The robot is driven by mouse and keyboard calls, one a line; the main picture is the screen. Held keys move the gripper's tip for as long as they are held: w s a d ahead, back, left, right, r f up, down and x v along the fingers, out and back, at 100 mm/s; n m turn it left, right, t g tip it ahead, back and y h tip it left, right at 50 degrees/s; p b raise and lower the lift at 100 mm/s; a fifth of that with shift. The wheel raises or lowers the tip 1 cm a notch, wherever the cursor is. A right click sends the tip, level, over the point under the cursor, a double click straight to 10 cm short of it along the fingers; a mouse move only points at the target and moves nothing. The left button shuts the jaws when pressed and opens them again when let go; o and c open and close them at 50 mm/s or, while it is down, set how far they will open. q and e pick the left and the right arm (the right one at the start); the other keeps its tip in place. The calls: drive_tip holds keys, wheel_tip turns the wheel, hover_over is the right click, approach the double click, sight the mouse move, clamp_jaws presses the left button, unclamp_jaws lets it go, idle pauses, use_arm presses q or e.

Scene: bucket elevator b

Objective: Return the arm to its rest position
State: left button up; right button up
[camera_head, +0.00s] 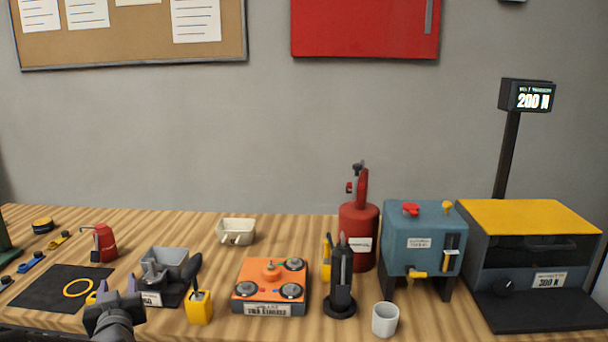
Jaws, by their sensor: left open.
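My left gripper (117,288) is at the bottom left of the head view, above the front part of the wooden bench (225,325). Its two purple-grey fingertips stand apart and nothing shows between them. It is just right of a yellow ring (77,288) that lies on a black mat (40,294). A grey vise-like device (165,262) is close behind and right of the fingers. I cannot tell whether they touch anything. My right gripper is not in view.
A yellow holder (199,308), an orange unit (270,288), a black stand (341,290), a white cup (385,319), a red extinguisher-like bottle (358,235), a blue tank (420,240) and a yellow-topped tester (530,218) fill the bench rightward. The air above it is mostly clear.

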use_arm(q)
drive_tip(key=s+d+f+m+g+h+b, duration=0.1)
drive_tip(key=s+d+f+g+h, duration=0.2)
drive_tip(key=d+f, duration=0.85)
drive_tip(key=s+d+f+m+g+h, duration=0.15)
drive_tip(key=d+f+h, duration=0.5)
drive_tip(key=f, duration=0.75)
drive_tip(key=s+d+f+m+g+h+b, duration=0.1)
drive_tip(key=s+d+f+g, duration=0.4)
drive_tip(key=s+d+f, duration=0.5)
drive_tip(key=s+d+f+m+g+h+b, duration=0.1)
drive_tip(key=s+d+f+g, duration=0.4)
drive_tip(key=s+d+f, duration=0.5)
drive_tip(key=s+f+h, duration=0.1)
drive_tip(key=s, duration=0.6)
drive_tip(key=shift+d, duration=0.15)
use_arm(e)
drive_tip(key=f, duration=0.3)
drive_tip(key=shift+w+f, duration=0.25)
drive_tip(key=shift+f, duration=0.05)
